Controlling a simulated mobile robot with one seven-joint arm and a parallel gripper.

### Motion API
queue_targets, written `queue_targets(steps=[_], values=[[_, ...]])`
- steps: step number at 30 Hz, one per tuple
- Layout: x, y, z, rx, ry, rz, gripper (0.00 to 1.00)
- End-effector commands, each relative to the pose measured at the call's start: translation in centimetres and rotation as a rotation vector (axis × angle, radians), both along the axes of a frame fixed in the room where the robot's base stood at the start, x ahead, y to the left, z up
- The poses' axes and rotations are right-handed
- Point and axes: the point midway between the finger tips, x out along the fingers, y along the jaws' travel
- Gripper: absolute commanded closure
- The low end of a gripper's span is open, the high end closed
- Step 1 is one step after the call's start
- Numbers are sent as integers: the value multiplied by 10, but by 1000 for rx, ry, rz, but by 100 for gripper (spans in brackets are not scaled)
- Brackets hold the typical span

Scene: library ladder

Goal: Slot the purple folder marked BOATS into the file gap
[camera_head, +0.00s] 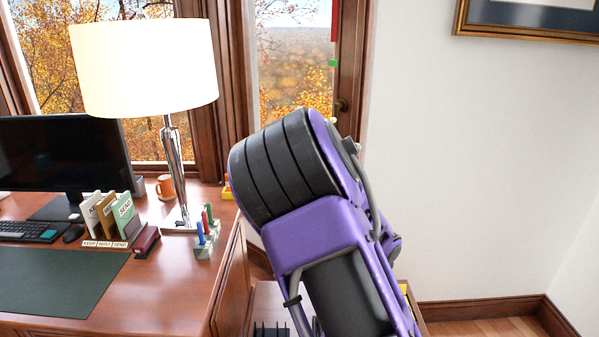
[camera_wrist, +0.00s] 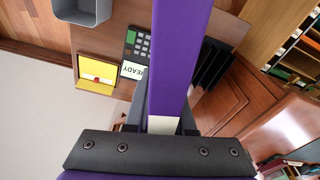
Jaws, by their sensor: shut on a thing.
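The purple folder (camera_wrist: 180,60) is in my gripper (camera_wrist: 163,122), seen in the wrist view. It runs from between the jaws up past the top edge of the picture, with a white patch near the jaws. No BOATS lettering is legible. My gripper is shut on the folder. A black slatted file rack (camera_wrist: 213,63) lies just right of the folder in the wrist view, partly covered by it. Its upper tips also show at the bottom of the head view (camera_head: 270,330). The file gap cannot be made out clearly. My arm hides the gripper and folder in the head view.
On the wooden surface by the rack are a keypad device (camera_wrist: 137,43), a READY card (camera_wrist: 133,70), a yellow box (camera_wrist: 97,72) and a grey bin (camera_wrist: 82,10). The desk (camera_head: 180,285) at left holds a lamp (camera_head: 145,68), monitor (camera_head: 62,152) and upright SEND cards (camera_head: 124,213).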

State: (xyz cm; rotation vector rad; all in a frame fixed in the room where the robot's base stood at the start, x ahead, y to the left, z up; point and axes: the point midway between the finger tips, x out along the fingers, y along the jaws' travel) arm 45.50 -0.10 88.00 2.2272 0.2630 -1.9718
Motion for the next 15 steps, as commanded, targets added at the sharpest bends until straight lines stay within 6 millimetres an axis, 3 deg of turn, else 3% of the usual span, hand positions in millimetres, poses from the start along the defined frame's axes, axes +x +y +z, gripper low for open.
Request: queue_targets(steps=[6,15], values=[[-9,2,18,1,-2,-169,100],[-13,1,23,-3,-1,-236,100]])
